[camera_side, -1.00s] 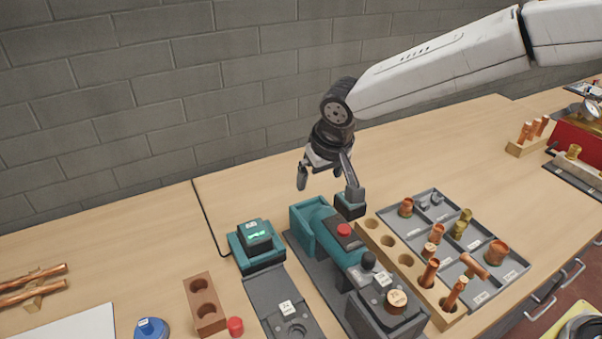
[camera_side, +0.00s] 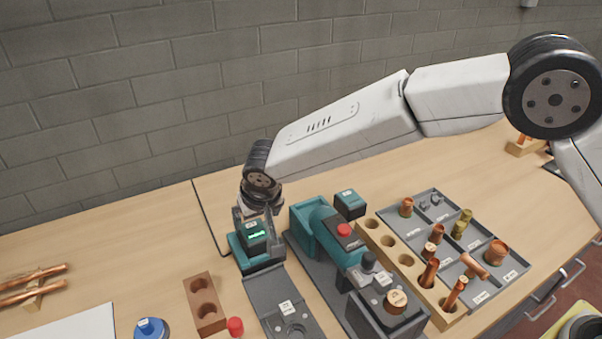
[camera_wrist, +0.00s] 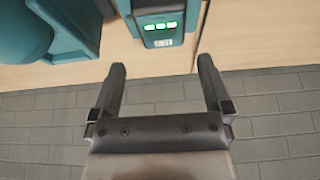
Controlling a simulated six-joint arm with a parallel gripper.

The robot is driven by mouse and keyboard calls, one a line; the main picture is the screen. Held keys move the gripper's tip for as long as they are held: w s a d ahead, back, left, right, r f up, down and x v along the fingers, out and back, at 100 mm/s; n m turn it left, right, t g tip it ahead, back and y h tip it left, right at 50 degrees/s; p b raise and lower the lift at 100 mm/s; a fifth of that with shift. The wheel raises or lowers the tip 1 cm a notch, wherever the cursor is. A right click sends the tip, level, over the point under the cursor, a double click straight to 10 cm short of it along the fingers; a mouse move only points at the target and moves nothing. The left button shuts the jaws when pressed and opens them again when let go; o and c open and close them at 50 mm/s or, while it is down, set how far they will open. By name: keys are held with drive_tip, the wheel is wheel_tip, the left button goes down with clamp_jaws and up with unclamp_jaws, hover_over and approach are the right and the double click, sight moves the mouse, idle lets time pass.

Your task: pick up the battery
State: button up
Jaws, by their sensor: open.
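The battery (camera_side: 257,236), a dark block with a white label and green lights, sits upright in the teal charger (camera_side: 266,261) in the side view. The battery also shows at the top of the wrist view (camera_wrist: 162,24). My gripper (camera_side: 256,228) is at the charger, its fingers around the battery's upper part in the side view. In the wrist view my gripper (camera_wrist: 160,72) is open and empty, its two fingertips spread wider than the battery and just short of it. Whether the fingers touch it cannot be told.
A similar dark labelled block (camera_side: 349,203) stands behind the teal machine (camera_side: 318,222), right of the charger. A wooden block with holes (camera_side: 204,302) and a grey plate (camera_side: 277,297) lie in front.

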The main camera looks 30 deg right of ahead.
sight(253, 230)
drive_tip(key=shift+x, duration=1.35)
drive_tip(key=shift+f, duration=0.1)
drive_tip(key=shift+x, duration=2.45)
drive_tip(key=shift+s+a, duration=0.1)
drive_tip(key=shift+c, duration=0.2)
clamp_jaws()
